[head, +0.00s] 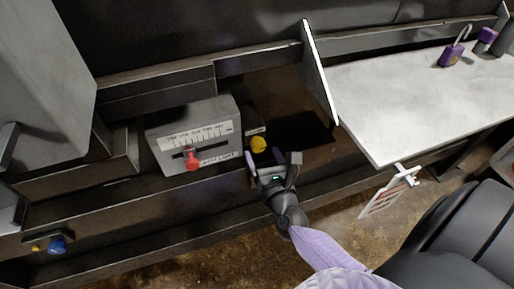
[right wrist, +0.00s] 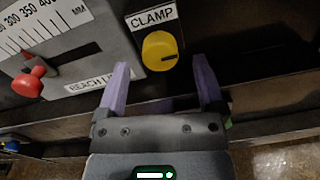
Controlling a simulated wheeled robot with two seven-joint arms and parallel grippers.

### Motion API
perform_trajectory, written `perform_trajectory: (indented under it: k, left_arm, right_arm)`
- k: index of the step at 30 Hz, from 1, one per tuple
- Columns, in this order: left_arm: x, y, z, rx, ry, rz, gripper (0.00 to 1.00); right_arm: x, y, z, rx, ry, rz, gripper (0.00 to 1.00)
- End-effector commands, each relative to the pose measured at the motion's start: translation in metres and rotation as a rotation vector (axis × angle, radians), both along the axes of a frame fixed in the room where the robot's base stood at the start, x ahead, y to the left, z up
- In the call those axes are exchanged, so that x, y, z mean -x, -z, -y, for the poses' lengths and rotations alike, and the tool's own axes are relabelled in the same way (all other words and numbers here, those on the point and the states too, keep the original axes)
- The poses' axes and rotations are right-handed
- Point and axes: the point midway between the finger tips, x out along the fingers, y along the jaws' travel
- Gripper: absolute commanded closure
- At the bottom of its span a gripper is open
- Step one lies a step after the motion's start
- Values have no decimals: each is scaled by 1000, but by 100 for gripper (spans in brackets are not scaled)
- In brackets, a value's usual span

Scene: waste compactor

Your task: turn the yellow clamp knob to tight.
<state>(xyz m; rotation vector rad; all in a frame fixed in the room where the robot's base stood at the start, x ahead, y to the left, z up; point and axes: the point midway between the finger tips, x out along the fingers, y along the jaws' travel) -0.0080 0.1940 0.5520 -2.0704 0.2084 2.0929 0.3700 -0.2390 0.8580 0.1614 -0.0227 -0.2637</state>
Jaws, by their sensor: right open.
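The yellow clamp knob (head: 259,144) sits on a dark panel just right of the grey scale box. In the right wrist view the knob (right wrist: 160,51) is round, with a dark pointer line toward its right side, under a white CLAMP label (right wrist: 152,17). My right gripper (head: 272,157) is open and empty, just below the knob in the head view. In the right wrist view its two purple fingers (right wrist: 161,80) stand apart, one to each side below the knob, and do not touch it. My left gripper is in neither view.
The grey scale box (head: 197,137) with a red slider knob (head: 192,160) stands left of the clamp knob. A thin upright plate (head: 320,72) and a pale worktop (head: 420,95) lie to the right. A purple padlock (head: 452,54) stands on the worktop. A striped tag (head: 389,194) hangs in front.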

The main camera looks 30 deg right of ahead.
Motion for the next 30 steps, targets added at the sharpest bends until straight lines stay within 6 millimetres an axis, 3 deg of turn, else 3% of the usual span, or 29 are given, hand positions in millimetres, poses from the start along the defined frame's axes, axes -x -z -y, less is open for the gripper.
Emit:
perform_trajectory:
  k: [6, 15, 27, 30]
  left_arm:
    - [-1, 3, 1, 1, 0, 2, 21]
    - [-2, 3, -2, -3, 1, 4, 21]
    - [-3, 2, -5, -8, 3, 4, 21]
    - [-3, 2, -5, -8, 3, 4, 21]
  right_arm:
    - [-24, 1, 6, 2, 0, -1, 12]
    - [-27, 1, 7, 3, -1, -3, 15]
    - [-26, 1, 7, 3, -1, -3, 99]
    - [-26, 1, 7, 4, -1, -3, 100]
